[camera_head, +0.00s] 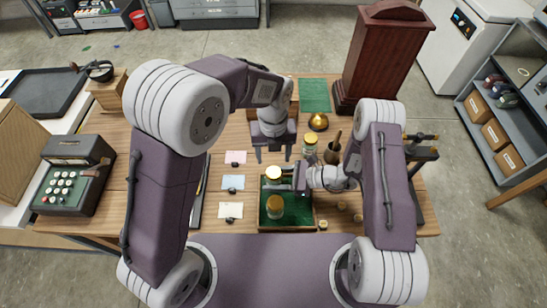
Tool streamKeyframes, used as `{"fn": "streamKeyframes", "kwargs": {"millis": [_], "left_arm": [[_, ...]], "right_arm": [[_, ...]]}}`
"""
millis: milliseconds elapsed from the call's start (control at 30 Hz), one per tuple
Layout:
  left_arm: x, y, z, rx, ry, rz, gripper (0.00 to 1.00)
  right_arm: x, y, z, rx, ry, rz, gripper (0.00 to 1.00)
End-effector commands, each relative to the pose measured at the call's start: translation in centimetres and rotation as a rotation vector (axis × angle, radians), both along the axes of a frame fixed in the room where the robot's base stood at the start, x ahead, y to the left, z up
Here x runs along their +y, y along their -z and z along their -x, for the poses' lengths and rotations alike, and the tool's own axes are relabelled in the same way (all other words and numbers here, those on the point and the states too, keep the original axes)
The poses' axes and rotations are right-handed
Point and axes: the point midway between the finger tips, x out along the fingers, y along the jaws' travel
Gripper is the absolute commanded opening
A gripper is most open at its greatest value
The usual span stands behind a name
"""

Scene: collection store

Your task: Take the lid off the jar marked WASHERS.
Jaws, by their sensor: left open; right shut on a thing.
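A jar with a pale yellow lid (273,172) stands at the back of a green-lined wooden tray (261,222). My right gripper (275,181) reaches in from the right and is shut on this jar, below its lid. My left gripper (273,156) points down just beyond the jar, open and empty, with its fingers spread apart. A second jar, with a gold-brown lid (275,203), stands in the front of the tray. A third jar (310,145) stands on the table behind my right gripper. The markings on the jars are too small to read.
Several paper cards, including a blue one (233,182), lie left of the tray. A mortar with a pestle (333,150), a brass dome (318,122) and a tall wooden case (383,55) stand behind right. A cash register (75,172) stands far left. Small round pieces lie right of the tray.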

Motion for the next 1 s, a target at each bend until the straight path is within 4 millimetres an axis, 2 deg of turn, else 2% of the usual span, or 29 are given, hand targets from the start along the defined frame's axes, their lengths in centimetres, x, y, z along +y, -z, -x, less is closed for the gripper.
{"fn": "streamKeyframes", "kwargs": {"millis": [100, 267, 500, 700, 1000], "left_arm": [[0.0, 0.0, 0.0, 0.0, 0.083, 0.0, 0.61], [0.0, 0.5, 0.1, 0.0, 0.092, 0.0, 0.61], [0.0, 4.8, 0.1, 0.003, 0.09, -0.003, 0.61], [0.0, 7.4, 0.1, 0.0, 0.089, -0.002, 0.61], [0.0, 8.0, 0.0, -0.001, 0.089, -0.001, 0.61]], "right_arm": [[0.0, 0.0, 0.0, 0.0, 0.0, -0.001, 0.0], [0.0, 0.0, 0.0, 0.0, 0.0, -0.001, 0.0], [0.0, 0.0, 0.0, 0.0, 0.0, -0.001, 0.0], [0.0, 0.0, 0.0, 0.0, 0.0, -0.001, 0.0], [0.0, 0.0, 0.0, 0.0, 0.0, -0.001, 0.0]]}}
